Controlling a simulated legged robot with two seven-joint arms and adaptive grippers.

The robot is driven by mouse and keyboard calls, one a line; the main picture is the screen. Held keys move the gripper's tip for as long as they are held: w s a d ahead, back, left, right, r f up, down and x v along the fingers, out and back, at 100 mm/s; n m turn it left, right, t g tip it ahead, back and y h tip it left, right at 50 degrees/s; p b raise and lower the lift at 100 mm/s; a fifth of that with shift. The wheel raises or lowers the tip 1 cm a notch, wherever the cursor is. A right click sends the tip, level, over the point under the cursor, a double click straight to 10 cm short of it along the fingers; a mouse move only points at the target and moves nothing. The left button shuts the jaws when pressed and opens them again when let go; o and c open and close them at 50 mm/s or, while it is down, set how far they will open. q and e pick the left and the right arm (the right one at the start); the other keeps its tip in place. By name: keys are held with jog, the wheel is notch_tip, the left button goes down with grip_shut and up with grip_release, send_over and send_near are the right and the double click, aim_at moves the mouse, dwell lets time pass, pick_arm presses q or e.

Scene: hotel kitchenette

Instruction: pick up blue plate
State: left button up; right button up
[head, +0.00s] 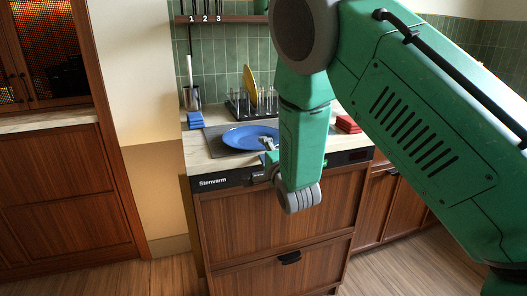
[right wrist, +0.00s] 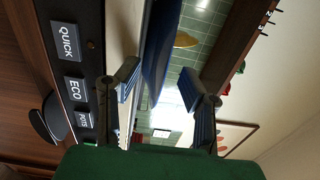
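The blue plate (head: 243,137) lies on a dark mat (head: 214,143) on the counter above the dishwasher. My right gripper (head: 267,146) is at the plate's front right edge, partly hidden by my own arm. In the right wrist view, the gripper (right wrist: 161,91) has its two fingers spread apart. The blue plate (right wrist: 157,45) shows nearly edge-on in the gap between them, with no clear contact on either finger. My left gripper is not in view.
A dish rack (head: 238,107) holding a yellow plate (head: 250,86) stands behind the blue plate. Folded blue cloths (head: 195,119) lie at left and red ones (head: 347,124) at right. The dishwasher's control strip (right wrist: 75,80) is close to one finger. A shelf (head: 222,19) hangs above.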

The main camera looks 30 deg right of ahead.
jog(key=shift+a, duration=0.1)
grip_shut()
jog(key=shift+r+p, duration=1.1)
jog(key=shift+r, duration=0.4)
jog(key=shift+f, duration=0.15)
jog(key=s+a+r+p, duration=0.1)
jog(key=s+r, duration=0.1)
jog(key=s, duration=0.4)
jog(key=s+a+r+p, duration=0.1)
jog(key=s+a+r, duration=0.1)
jog(key=s, duration=0.5)
jog(key=shift+s+r+p, duration=0.3)
jog(key=shift+r+p, duration=0.1)
jog(key=shift+r, duration=0.05)
jog(key=shift+a, duration=0.1)
